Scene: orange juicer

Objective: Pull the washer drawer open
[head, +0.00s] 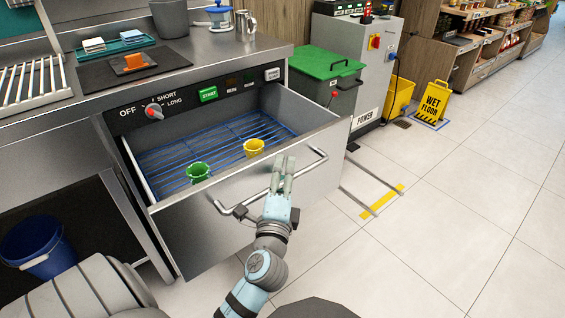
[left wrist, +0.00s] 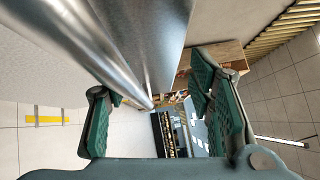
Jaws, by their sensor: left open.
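The washer drawer (head: 205,238) stands pulled well out below the control panel, its blue wire rack (head: 165,158) exposed. A green cup (head: 198,172) and a yellow cup (head: 254,147) stand upright on the rack. A metal bar handle (head: 236,209) runs across the drawer front. My left gripper (head: 284,170) is at the handle's middle, its fingers overlapping the bar. In the left wrist view the gripper (left wrist: 155,108) is open, and the shiny handle (left wrist: 112,62) reaches into the space between its fingers. I cannot tell whether they touch. My right gripper is not in view.
The control panel (head: 190,98) with dial and buttons sits above the drawer. A green-lidded bin (head: 325,70) and grey power cabinet (head: 361,58) stand behind right. A blue bucket (head: 40,247) sits in the lower left shelf. The tiled floor at right is clear up to a wet-floor sign (head: 434,101).

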